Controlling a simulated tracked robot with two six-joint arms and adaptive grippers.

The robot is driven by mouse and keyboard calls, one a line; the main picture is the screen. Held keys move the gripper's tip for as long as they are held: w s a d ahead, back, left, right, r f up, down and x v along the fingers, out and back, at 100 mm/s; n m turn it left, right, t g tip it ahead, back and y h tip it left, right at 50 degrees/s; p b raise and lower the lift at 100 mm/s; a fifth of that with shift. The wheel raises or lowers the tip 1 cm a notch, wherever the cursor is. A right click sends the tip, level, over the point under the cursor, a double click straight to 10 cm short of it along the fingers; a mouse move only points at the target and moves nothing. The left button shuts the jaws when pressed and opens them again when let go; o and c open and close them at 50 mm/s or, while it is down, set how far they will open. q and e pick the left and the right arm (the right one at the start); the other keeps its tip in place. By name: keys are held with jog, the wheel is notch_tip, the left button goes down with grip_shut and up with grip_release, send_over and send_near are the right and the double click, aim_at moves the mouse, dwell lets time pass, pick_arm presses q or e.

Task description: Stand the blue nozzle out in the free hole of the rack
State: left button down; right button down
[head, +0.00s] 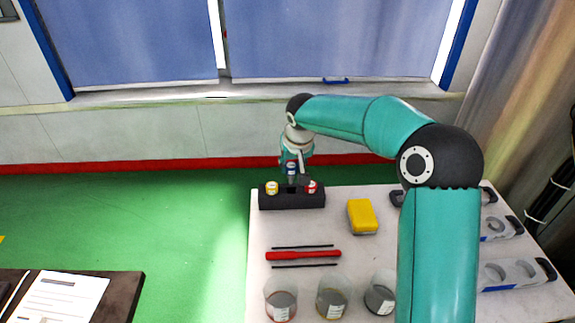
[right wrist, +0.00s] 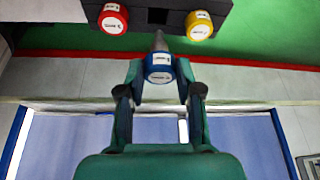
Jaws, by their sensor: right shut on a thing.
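My right gripper (right wrist: 160,82) is shut on the blue nozzle (right wrist: 158,67), which has a white label on its cap and a grey tapered tip. In the head view the blue nozzle (head: 292,168) is over the middle of the black rack (head: 292,201). The yellow nozzle (head: 271,188) stands in the rack's left part and the red nozzle (head: 311,187) in its right part. In the right wrist view the tip points toward the gap between the red nozzle (right wrist: 112,19) and the yellow nozzle (right wrist: 199,26). Whether the tip touches the rack is unclear. My left gripper is out of view.
The rack stands at the table's far left corner. A yellow block (head: 361,216), a red tool (head: 303,255) between two dark rods, and several cups (head: 332,297) are nearer. Grey holders (head: 515,273) lie at the right, partly behind my right arm.

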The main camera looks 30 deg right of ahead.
aim_at(291, 183)
jog(key=shift+f+b, duration=1.75)
jog(key=shift+f, duration=0.55)
jog(key=shift+s+f+b, duration=0.1)
jog(key=shift+f+b, duration=0.35)
jog(key=shift+b, duration=0.05)
jog(key=shift+f, duration=0.35)
jog(key=shift+b, duration=0.3)
jog(key=shift+d+f+b, duration=0.1)
jog(key=shift+f+b, duration=0.1)
jog(key=shift+b, duration=0.15)
jog(key=c, duration=0.7)
grip_release()
jog(key=shift+f, duration=0.1)
